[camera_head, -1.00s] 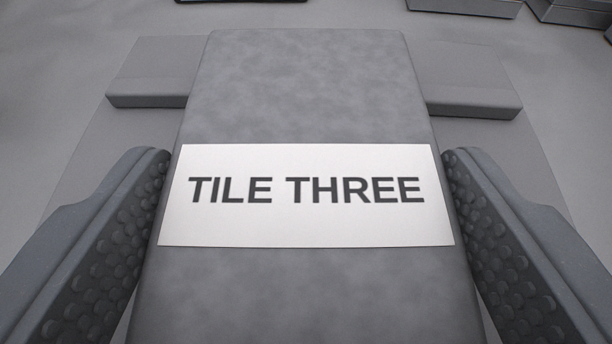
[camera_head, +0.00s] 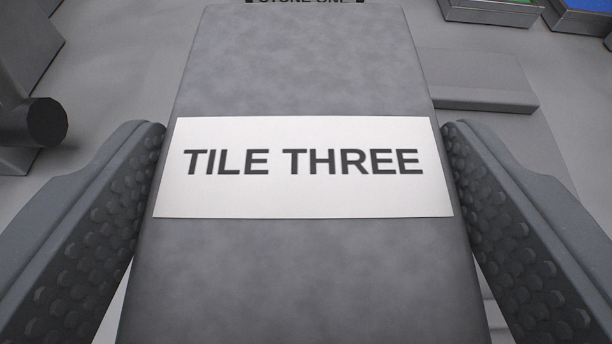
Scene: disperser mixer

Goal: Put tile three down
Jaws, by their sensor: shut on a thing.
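Tile three (camera_head: 300,70) is a long grey slab with a white label reading "TILE THREE" across its middle. My gripper (camera_head: 304,165) is shut on it, with one dark, studded finger against each long side. The tile fills the centre of the view and hides much of what lies beneath and beyond it. I cannot tell how high it is above the surface below.
A low grey block (camera_head: 480,82) on a flat plate lies to the right beyond the tile. A dark cylinder (camera_head: 46,122) juts from grey equipment at the left. Trays with green and blue contents (camera_head: 495,12) stand at the top right. A partly cut-off label shows behind the tile.

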